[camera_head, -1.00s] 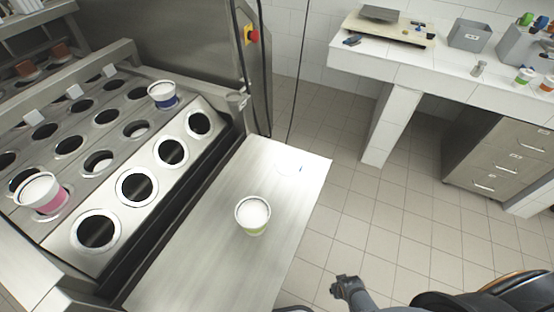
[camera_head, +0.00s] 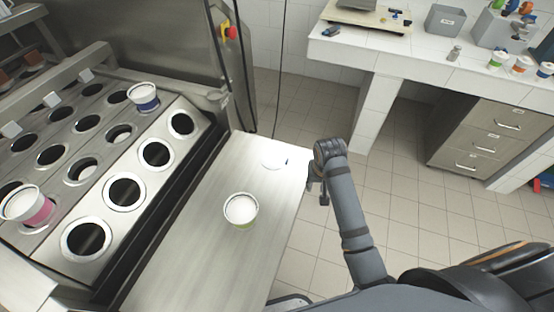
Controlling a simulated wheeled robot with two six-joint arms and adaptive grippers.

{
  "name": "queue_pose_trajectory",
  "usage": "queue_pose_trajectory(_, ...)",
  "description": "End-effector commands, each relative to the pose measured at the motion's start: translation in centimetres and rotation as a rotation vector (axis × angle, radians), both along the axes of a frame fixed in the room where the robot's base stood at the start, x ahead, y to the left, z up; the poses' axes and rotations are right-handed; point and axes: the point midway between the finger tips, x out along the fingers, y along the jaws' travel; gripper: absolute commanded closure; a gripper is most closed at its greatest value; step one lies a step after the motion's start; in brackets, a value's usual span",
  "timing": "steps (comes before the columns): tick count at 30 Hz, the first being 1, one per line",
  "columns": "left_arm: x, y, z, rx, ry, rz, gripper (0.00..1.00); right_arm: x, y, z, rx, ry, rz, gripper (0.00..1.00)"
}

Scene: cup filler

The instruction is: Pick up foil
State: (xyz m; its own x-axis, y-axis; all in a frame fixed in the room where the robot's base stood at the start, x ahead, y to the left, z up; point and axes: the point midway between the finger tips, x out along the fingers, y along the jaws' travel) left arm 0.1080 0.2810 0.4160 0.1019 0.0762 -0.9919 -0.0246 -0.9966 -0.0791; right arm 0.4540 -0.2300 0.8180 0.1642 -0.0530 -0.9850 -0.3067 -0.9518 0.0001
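The foil (camera_head: 274,159) looks like a thin white disc lying flat near the far right corner of the steel side table (camera_head: 190,238). A white cup with a green lower part (camera_head: 240,210) stands on the same table, nearer to me. My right gripper (camera_head: 318,193) hangs beside the table's right edge, to the right of the foil and apart from it. Its fingers are small and partly hidden behind my wrist, so I cannot tell whether they are open. My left gripper is not in view.
The filling machine's plate with rows of round holes (camera_head: 104,215) is at left. It holds a blue cup (camera_head: 143,97) and a pink cup (camera_head: 27,206). Floor between is clear.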

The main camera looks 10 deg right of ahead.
Motion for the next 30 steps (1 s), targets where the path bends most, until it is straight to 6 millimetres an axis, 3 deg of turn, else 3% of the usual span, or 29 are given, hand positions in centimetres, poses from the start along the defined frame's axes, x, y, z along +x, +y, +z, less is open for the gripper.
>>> queue_pose_trajectory(7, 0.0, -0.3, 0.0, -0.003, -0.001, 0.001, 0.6, 6.5, 2.2, 3.0, 0.05, 0.06, -0.131, 0.71)
queue_pose_trajectory(12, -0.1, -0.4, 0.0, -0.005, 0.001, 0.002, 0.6, 11.0, 4.6, 7.2, 0.074, 0.12, -0.228, 0.71)
queue_pose_trajectory(18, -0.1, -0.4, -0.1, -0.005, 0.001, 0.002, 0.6, 13.0, 5.9, 10.1, 0.076, 0.158, -0.28, 0.71)
queue_pose_trajectory(22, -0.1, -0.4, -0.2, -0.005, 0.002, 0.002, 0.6, 13.0, 5.9, 9.9, 0.075, 0.161, -0.284, 0.71)
queue_pose_trajectory(27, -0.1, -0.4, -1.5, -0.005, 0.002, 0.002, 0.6, 13.0, 5.9, 6.9, 0.075, 0.161, -0.283, 0.71)
queue_pose_trajectory(30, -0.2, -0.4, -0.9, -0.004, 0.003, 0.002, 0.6, 13.0, 5.9, 5.8, 0.075, 0.161, -0.282, 0.71)
